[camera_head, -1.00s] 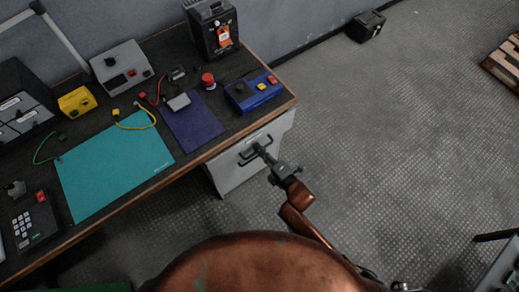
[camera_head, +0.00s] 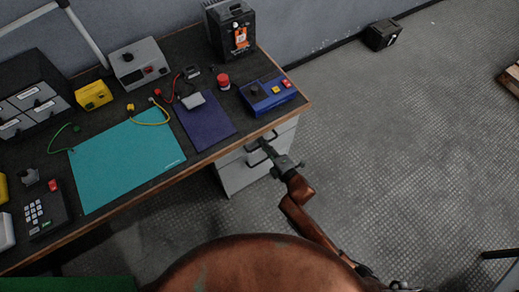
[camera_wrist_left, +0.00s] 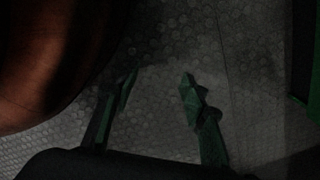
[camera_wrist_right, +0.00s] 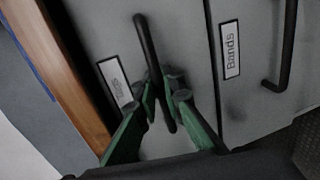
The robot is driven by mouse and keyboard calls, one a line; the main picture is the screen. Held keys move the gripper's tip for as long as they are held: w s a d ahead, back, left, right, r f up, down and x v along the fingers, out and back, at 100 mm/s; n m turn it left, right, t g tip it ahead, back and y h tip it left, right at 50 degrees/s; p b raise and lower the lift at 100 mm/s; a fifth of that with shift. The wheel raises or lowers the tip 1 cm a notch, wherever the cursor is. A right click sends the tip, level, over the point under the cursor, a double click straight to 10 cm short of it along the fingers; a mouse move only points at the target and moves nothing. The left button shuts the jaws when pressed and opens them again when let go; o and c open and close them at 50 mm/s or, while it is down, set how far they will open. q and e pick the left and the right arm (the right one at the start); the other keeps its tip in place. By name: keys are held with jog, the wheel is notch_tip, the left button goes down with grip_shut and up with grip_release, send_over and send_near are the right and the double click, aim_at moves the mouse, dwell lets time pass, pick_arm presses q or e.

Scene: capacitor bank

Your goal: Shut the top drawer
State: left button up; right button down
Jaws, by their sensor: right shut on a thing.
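The grey drawer cabinet (camera_head: 240,177) stands under the right end of the workbench. The top drawer (camera_wrist_right: 105,30) has a dark bar handle (camera_wrist_right: 147,45) and a label too blurred to read surely. My right gripper (camera_head: 267,150) is at this handle; in the right wrist view its green fingers (camera_wrist_right: 162,100) are shut around the bar. The top drawer's front sits close under the bench's wooden edge; I cannot tell whether it is fully flush. My left gripper (camera_wrist_left: 158,92) is open and empty over the floor, outside the head view.
A lower drawer labelled "Bands" (camera_wrist_right: 231,50) has its own handle (camera_wrist_right: 285,60). The bench top holds a blue button box (camera_head: 268,93), a red button (camera_head: 223,81), a purple mat (camera_head: 205,124) and a teal mat (camera_head: 125,165).

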jog(key=shift+a, duration=0.1)
jog(key=c, duration=2.3)
grip_release()
jog(key=shift+w, duration=0.1)
jog(key=shift+c, duration=0.2)
pick_arm(q)
jog(key=shift+w, duration=0.2)
pick_arm(e)
jog(key=v, duration=1.2)
